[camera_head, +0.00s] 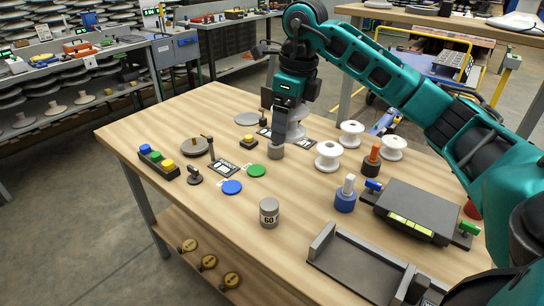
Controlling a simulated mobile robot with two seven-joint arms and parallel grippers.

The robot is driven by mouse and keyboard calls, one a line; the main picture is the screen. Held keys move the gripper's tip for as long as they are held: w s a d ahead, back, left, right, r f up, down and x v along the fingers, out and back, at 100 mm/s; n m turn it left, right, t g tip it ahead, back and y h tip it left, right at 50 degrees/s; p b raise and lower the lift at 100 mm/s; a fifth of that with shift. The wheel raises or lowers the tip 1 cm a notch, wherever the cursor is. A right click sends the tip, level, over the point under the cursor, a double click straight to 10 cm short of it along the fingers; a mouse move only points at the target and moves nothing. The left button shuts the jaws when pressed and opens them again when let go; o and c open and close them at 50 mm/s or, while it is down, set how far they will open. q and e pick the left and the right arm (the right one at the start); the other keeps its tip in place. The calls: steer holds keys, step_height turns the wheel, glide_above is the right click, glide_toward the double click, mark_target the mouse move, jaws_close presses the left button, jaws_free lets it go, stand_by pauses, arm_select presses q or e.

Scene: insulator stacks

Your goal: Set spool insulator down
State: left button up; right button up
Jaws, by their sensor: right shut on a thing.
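My right gripper (287,133) comes down from above near the back middle of the wooden table. It is shut on a white spool insulator (303,130), mostly hidden behind the gripper's fingers. The spool is low, beside a dark marked plate; I cannot tell whether it touches the surface. Three other white spool insulators stand to the right: one at the back (351,134), one nearer (328,157) and one farther right (393,148). My left gripper is not in view.
A grey can marked 60 (269,213), a blue-based piece (345,195) and a dark box device (412,208) stand nearer.

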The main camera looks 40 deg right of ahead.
steer(key=d+m, duration=0.1)
steer(key=m, duration=0.2)
steer(key=d+r+m, duration=0.1)
steer(key=d+m, duration=0.1)
steer(key=m, duration=0.1)
steer(key=shift+d+r+h+b, duration=0.15)
steer(key=shift+d+h+b, duration=0.05)
steer(key=shift+h+b, duration=0.15)
steer(key=d+m, duration=0.2)
steer(key=m, duration=0.1)
steer(key=b, duration=0.3)
glide_above(301, 189)
step_height(301, 189, down, 15)
steer(key=shift+s+a+f, duration=0.1)
step_height(301, 189, down, 4)
steer(key=shift+r+b, duration=0.1)
steer(key=shift+b, duration=0.25)
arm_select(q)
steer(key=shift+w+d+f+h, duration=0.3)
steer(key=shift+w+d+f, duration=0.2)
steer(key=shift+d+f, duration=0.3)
arm_select(e)
steer(key=shift+f, duration=0.25)
steer(key=o, duration=0.9)
steer(key=shift+f, duration=0.15)
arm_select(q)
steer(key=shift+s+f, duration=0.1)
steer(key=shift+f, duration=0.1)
arm_select(e)
steer(key=o, duration=0.3)
